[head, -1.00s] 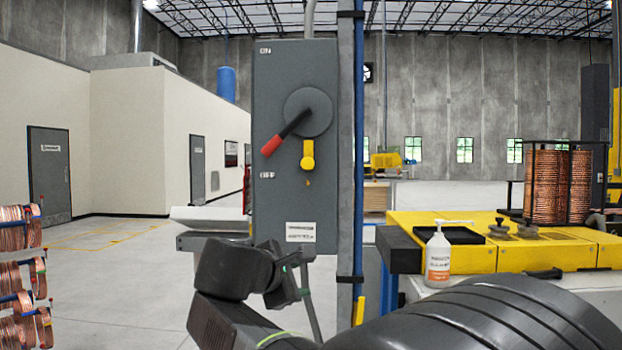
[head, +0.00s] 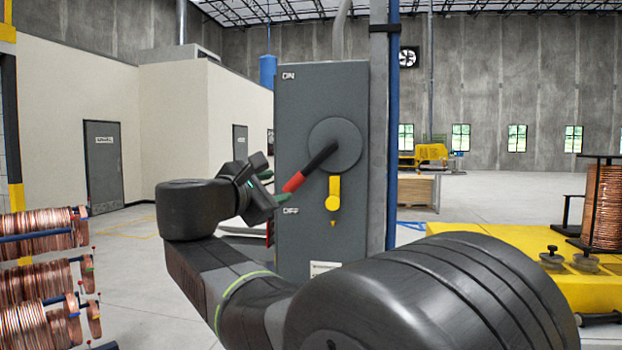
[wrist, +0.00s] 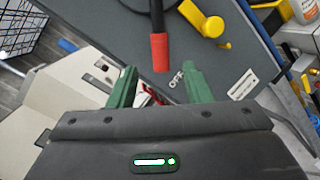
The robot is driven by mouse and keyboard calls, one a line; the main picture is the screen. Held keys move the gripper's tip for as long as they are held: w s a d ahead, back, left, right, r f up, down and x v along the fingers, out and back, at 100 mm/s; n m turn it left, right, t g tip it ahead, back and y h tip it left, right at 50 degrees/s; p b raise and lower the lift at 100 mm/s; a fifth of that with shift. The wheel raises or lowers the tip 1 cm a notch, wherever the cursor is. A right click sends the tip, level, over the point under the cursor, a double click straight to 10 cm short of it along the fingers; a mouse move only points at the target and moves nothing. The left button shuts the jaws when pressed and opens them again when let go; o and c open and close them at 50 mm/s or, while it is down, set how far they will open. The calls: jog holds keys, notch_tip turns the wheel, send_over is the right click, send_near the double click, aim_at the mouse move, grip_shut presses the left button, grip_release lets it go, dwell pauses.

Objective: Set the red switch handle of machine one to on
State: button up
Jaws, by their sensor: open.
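The switch box (head: 300,110) is a tall grey panel marked ON at the top and with an off label lower down. Its black handle with a red end (head: 294,181) slants down to the left from a round grey hub (head: 345,140). My gripper (head: 264,180) is just left of the red end in the head view. In the wrist view, the red end (wrist: 159,52) lies ahead of and between the two green fingers of my gripper (wrist: 156,82), which are apart and empty. Contact with the handle cannot be seen.
A yellow lever (head: 333,194) hangs just right of the red end on the same box. A grey post with a blue pipe (head: 392,130) runs along the box's right side. Copper coils (head: 40,270) stand at the left, and a yellow table (head: 540,262) at the right.

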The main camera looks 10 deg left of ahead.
aim_at(293, 183)
jog(key=p+x, duration=0.2)
jog(key=x, duration=0.7)
jog(key=shift+w, duration=0.15)
grip_shut()
